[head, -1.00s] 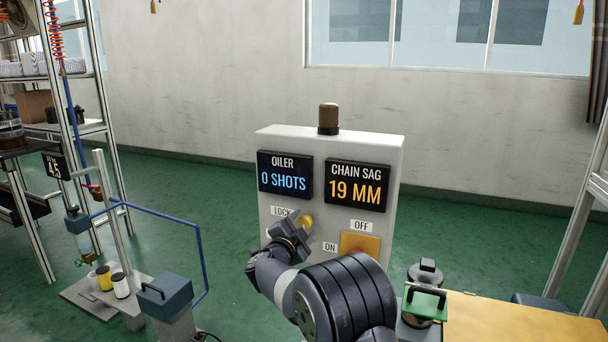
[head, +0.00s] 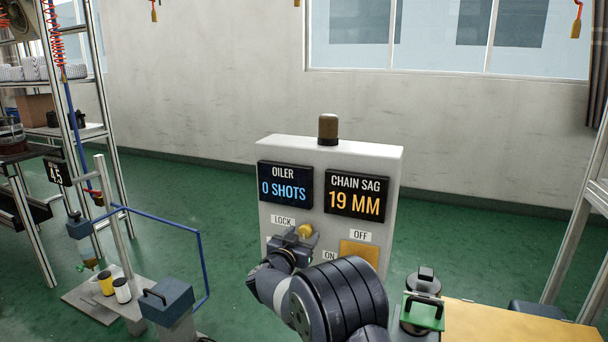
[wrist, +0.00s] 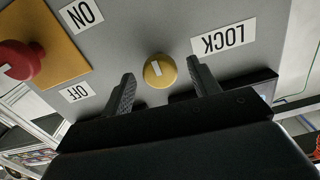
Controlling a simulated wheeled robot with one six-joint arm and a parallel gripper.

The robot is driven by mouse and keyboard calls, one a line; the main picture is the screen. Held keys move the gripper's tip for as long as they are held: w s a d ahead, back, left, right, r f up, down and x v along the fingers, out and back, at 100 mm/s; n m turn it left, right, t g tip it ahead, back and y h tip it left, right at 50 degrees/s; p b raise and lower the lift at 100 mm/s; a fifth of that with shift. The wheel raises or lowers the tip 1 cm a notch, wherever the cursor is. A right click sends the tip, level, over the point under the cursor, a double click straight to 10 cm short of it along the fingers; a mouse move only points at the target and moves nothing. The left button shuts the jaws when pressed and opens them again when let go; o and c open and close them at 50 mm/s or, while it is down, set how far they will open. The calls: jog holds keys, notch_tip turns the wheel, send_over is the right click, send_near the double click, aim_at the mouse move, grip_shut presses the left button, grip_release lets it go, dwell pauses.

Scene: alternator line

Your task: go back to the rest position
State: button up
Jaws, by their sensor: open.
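My gripper (wrist: 158,85) is open in the wrist view, its two fingers on either side of a round yellow knob (wrist: 160,71) with a white mark. I cannot tell how far the knob is from the fingers, but they do not grip it. In the head view my gripper (head: 297,238) is in front of the grey control cabinet (head: 278,148), just below the yellow knob (head: 305,230) beside the LOCK label (head: 283,221). My arm hides the lower part of the cabinet.
A red knob (wrist: 20,62) on a yellow plate sits between the ON and OFF labels. The displays read OILER 0 SHOTS (head: 284,187) and CHAIN SAG 19 MM (head: 356,194). A blue box (head: 167,300) stands at lower left, a yellow-topped table (head: 515,325) at lower right.

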jog(key=shift+n, duration=0.4)
jog(key=shift+v, duration=1.35)
jog(key=shift+d, duration=0.1)
